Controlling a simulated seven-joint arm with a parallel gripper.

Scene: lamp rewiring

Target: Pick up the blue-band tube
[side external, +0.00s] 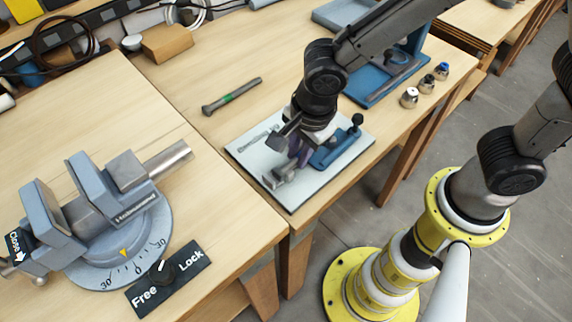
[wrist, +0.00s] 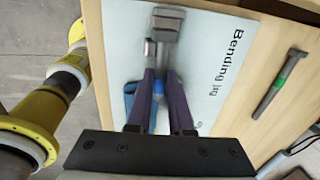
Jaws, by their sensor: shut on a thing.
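My gripper (side external: 300,157) is low over the white bending jig board, with its purple fingers close together. In the wrist view, my gripper (wrist: 161,76) is shut on a grey piece with blue between the fingers (wrist: 159,88), which appears to be the blue-band tube. The fingers hide most of it, so its length and whether it touches the jig cannot be told. A grey jig block (wrist: 166,22) lies just beyond the fingertips; it also shows in the side view (side external: 284,174).
The white board (side external: 255,155) carries a blue jig lever (side external: 338,146). A green-band tube (side external: 232,97) lies behind it. A grey vise (side external: 105,205) stands at the left, with a Free/Lock panel (side external: 190,268).

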